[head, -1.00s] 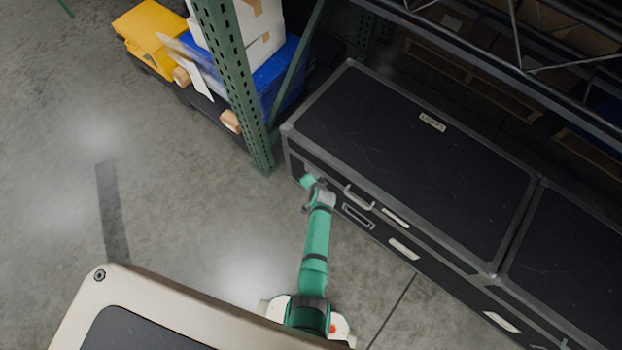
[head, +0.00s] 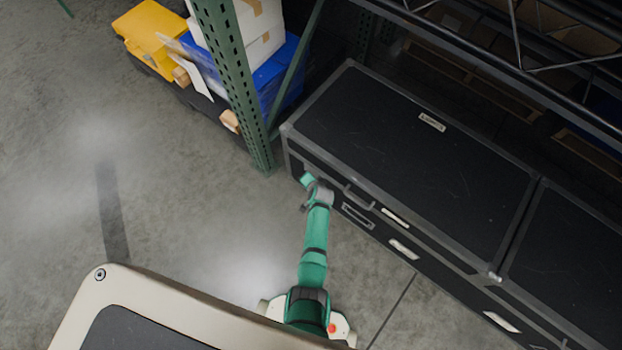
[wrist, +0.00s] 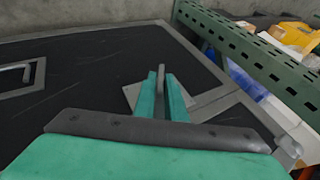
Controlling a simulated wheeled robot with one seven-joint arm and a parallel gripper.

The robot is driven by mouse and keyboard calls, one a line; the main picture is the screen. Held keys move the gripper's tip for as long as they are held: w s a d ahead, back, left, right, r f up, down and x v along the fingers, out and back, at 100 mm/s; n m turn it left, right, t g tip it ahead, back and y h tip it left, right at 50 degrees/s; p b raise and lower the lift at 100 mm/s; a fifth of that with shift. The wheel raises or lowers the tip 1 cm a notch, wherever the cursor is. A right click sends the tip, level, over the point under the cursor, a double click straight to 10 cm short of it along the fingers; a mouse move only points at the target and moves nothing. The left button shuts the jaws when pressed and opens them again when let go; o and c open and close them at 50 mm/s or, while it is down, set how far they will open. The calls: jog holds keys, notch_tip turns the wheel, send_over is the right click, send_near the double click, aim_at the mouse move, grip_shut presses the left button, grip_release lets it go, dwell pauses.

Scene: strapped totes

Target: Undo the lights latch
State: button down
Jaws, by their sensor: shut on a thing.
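My gripper (head: 309,183) is at the front face of a long black case (head: 410,150) with grey metal edges, near its left end. In the wrist view my two green fingers (wrist: 163,95) are close together with a thin grey upright piece (wrist: 160,80), which looks like the latch's lever, between them. A grey plate (wrist: 205,103) lies behind the fingers on the black panel. In the head view the latch is hidden by my gripper and wrist. I cannot read any label naming it.
A carrying handle (head: 358,199) is on the case front to the right of my gripper. A green perforated rack post (head: 233,85) stands close beyond the case's left end. Yellow (head: 150,35) and blue bins stand behind it. Open concrete floor lies to the left.

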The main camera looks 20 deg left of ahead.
jog(key=shift+w+a+r+n+g+h, duration=0.15)
jog(key=shift+g+h, duration=0.15)
jog(key=shift+h, duration=0.45)
jog(key=shift+s+a+f+n+g+h, duration=0.15)
jog(key=shift+g+h, duration=0.15)
jog(key=shift+h, duration=0.45)
jog(key=shift+w+r+n+g+h, duration=0.1)
jog(key=shift+n+g+h, duration=0.3)
jog(key=shift+h, duration=0.8)
jog(key=shift+d, duration=0.1)
jog(key=c, duration=1.9)
grip_release()
